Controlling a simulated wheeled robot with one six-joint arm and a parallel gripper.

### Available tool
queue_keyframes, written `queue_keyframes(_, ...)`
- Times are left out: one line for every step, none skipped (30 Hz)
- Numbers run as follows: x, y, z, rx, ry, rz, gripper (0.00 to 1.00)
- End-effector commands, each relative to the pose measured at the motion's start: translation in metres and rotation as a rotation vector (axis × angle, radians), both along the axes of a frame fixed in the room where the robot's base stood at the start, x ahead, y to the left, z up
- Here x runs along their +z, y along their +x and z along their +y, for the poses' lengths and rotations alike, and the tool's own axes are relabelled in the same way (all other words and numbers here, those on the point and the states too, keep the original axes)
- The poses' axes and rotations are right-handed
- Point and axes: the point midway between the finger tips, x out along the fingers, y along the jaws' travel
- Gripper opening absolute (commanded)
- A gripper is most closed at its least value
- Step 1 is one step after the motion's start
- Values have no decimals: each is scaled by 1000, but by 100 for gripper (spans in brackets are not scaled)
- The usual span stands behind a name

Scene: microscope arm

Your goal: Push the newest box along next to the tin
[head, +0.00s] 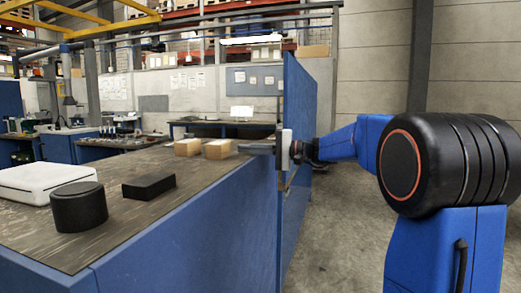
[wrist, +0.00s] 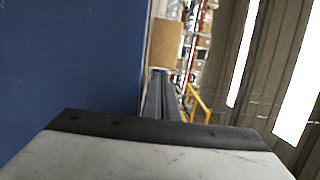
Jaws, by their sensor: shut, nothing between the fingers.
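No mark that I can read shows which is newest. A dark round tin (head: 79,207) stands near the front left of the bench. In the wrist view the shut fingers (wrist: 158,80) point toward a brown cardboard face (wrist: 165,42).
A black block (head: 148,186) lies between the tin and the cardboard boxes. A white case (head: 45,183) lies behind the tin. A tall blue panel (head: 298,150) rises at the bench's right end, close to my wrist. Bare bench top (head: 120,230) shows at the front.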

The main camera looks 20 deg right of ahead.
Motion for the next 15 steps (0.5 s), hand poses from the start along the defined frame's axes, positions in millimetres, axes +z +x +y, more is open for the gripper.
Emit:
queue_keyframes(2, -4, 8, 3, -1, -3, 0)
queue_keyframes(2, -4, 11, 3, 0, -2, 0)
queue_keyframes(1, -5, 14, 2, -1, -2, 0)
queue_keyframes(1, -5, 17, 1, -1, -2, 0)
queue_keyframes(1, -6, 19, 1, 0, -1, 0)
queue_keyframes(1, -7, 21, 1, 0, -1, 0)
queue_keyframes(1, -7, 23, 1, 0, -1, 0)
queue_keyframes(1, -7, 24, 1, 0, -1, 0)
queue_keyframes(1, -8, 25, 1, 0, -1, 0)
queue_keyframes(1, -8, 25, 1, 0, -1, 0)
queue_keyframes(1, -8, 26, 1, 0, -1, 0)
queue_keyframes(1, -8, 26, 1, 0, -1, 0)
queue_keyframes(1, -8, 26, 1, 0, -1, 0)
queue_keyframes(1, -8, 26, 1, 0, -1, 0)
queue_keyframes(1, -8, 26, 1, 0, -1, 0)
